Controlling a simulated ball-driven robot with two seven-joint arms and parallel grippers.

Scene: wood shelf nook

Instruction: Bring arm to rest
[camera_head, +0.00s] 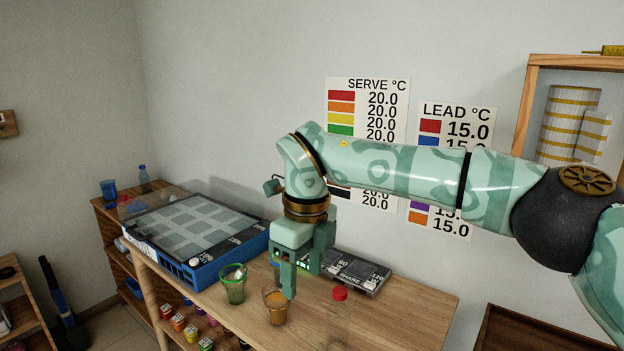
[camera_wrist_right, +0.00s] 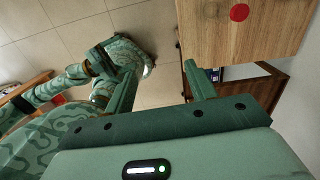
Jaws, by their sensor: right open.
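My right arm comes in from the right in the head view and bends down at the wrist. My right gripper (camera_head: 303,272) points down over the wooden counter (camera_head: 400,311), close to the glass with orange-brown contents (camera_head: 276,308). Its jaws are apart. In the right wrist view my right gripper (camera_wrist_right: 160,85) shows two spread fingers with nothing between them, only floor and the counter edge behind. My other arm shows at the left of the wrist view; its gripper seems to be there, small, its jaws unclear. It is not in the head view.
A green glass (camera_head: 233,285) stands left of the orange-brown one. A red disc (camera_head: 340,293) lies on the counter, before a dark box (camera_head: 356,271). A blue-framed gridded device (camera_head: 195,233) sits at left. Wall charts (camera_head: 367,105) hang behind. A wooden shelf unit (camera_head: 531,95) is at right.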

